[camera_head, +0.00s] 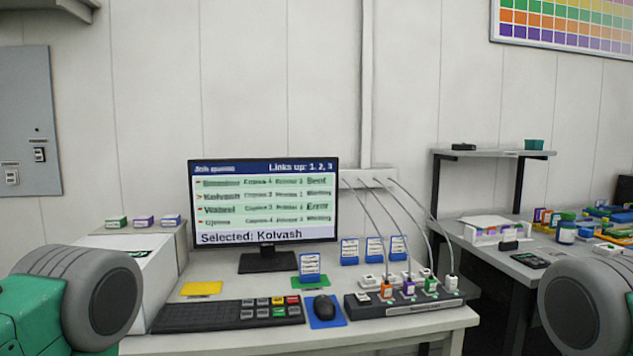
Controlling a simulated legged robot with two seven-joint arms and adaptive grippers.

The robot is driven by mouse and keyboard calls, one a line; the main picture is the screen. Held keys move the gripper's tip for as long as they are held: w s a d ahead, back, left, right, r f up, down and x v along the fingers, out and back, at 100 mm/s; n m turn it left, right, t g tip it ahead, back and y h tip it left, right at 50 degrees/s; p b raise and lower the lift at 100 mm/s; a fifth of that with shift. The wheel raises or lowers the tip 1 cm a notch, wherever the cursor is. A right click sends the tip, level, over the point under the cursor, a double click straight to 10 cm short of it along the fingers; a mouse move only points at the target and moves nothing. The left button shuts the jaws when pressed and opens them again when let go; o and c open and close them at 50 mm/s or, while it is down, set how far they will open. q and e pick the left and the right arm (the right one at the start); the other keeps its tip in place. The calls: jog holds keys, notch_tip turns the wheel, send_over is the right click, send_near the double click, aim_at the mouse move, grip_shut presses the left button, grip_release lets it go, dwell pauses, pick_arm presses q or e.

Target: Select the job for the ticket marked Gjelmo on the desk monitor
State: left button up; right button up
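The desk monitor (265,203) stands at the back of the near desk. Its screen is headed with a job queue and "Links up: 1, 2, 3". Several job rows are listed; the bottom one (215,221) appears to begin with "Gj", but its text is blurred. The bottom line reads "Selected: Kolvash". A black keyboard (215,315) with grey and coloured keys and a mouse (324,307) on a blue mat lie in front. A blue ticket (310,264) stands on a green base; its writing is too small to read. Neither gripper is in view.
A yellow card (201,288) lies left of the monitor. A white box (145,260) is at the left, and a second desk (500,257) at the right.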

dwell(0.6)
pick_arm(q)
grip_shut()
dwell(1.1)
